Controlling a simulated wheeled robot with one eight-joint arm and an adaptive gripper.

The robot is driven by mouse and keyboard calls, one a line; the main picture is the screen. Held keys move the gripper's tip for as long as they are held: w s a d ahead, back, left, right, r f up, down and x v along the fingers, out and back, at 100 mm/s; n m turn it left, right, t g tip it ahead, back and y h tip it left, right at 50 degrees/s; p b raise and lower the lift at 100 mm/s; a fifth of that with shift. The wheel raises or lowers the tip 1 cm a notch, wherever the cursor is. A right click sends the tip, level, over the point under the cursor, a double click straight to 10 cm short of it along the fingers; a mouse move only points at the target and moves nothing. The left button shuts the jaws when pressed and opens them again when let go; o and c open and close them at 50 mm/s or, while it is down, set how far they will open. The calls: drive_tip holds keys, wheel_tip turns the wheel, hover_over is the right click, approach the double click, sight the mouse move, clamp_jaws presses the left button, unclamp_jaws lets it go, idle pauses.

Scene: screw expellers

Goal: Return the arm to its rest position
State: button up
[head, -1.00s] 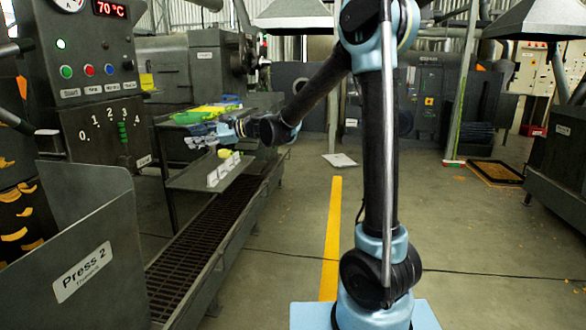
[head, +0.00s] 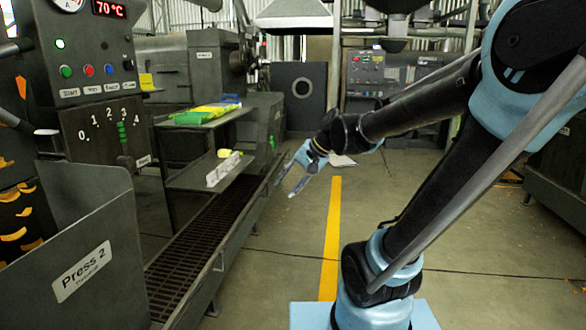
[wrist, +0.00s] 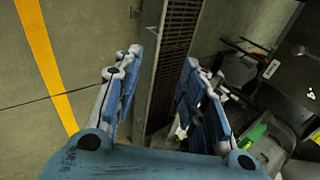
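My gripper (head: 285,188) hangs over the walkway in the head view, right of the press line, with its fingers pointing down and left. In the wrist view its two blue fingers (wrist: 160,62) stand well apart, and only the floor and a grating show between them. It holds nothing. My arm reaches from its light-blue base at the lower right, leans to the upper right, then stretches left to the gripper. Part of the upper arm runs out of the head view.
Press 2 (head: 92,250) stands at the left. A two-level shelf (head: 180,178) holds green, blue and yellow items. A grated channel (head: 195,225) runs along the machines. A yellow floor line (head: 331,240) crosses open floor. Another machine stands at the right edge.

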drive_tip(key=s+d+f+n+h, duration=0.1)
drive_tip(key=s+d+f+h, duration=0.1)
drive_tip(key=s+d+f, duration=0.2)
drive_tip(key=s+d+f+n+h, duration=0.1)
drive_tip(key=s+d+f, duration=0.3)
drive_tip(key=d, duration=0.5)
drive_tip(key=s+d+f+n+h, duration=0.1)
drive_tip(key=s+d+f+h, duration=0.2)
drive_tip(key=s+d, duration=0.3)
drive_tip(key=shift+s+d+f+g+h, duration=0.2)
drive_tip(key=shift+d+f+g+h, duration=0.1)
drive_tip(key=shift+d+f+h, duration=0.25)
drive_tip(key=shift+d+r, duration=0.1)
drive_tip(key=shift+c, duration=0.6)
